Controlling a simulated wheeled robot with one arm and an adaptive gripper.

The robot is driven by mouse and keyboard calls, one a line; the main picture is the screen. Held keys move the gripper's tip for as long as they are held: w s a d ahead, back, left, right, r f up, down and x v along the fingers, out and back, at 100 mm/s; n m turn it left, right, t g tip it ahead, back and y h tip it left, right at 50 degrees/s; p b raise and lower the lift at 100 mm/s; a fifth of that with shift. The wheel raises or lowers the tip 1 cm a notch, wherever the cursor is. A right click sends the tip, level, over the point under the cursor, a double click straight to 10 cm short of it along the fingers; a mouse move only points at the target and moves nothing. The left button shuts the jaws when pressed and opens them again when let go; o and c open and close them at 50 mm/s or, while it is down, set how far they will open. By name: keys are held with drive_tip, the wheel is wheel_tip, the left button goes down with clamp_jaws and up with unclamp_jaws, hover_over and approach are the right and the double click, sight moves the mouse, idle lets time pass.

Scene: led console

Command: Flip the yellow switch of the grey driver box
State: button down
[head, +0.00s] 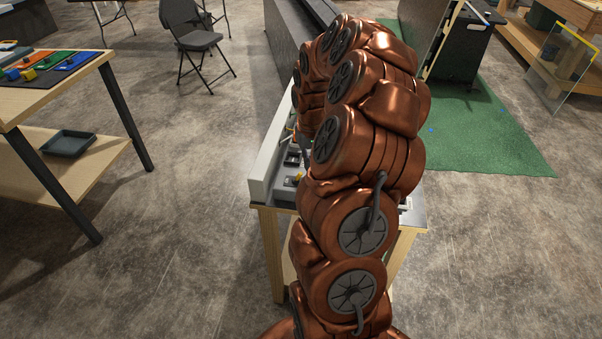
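A small table (274,250) stands in front of me with a dark top and light wooden legs. My copper-coloured arm covers most of it. On its left part, small dark grey box-like parts (292,158) show beside my arm. A tiny yellow spot (298,177) shows on one of them; it is too small to tell whether it is the yellow switch or how it is set. I cannot tell which part is the grey driver box. My gripper is hidden behind my arm.
A long pale panel (265,165) runs along the table's left edge. A wooden workbench (45,95) with coloured trays stands at the left, with a folding chair (192,38) behind. A green mat (485,130) lies at the right. The floor left of the table is clear.

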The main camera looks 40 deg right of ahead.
drive_tip(key=shift+f+b, duration=1.3)
drive_tip(key=shift+f, duration=0.25)
idle(0.4)
drive_tip(key=shift+w+a, duration=0.65)
drive_tip(key=shift+w, duration=0.2)
idle(0.4)
wheel_tip(320, 180, up, 7)
drive_tip(key=shift+s+d, duration=0.25)
drive_tip(key=shift+s, duration=0.15)
idle(0.9)
idle(0.4)
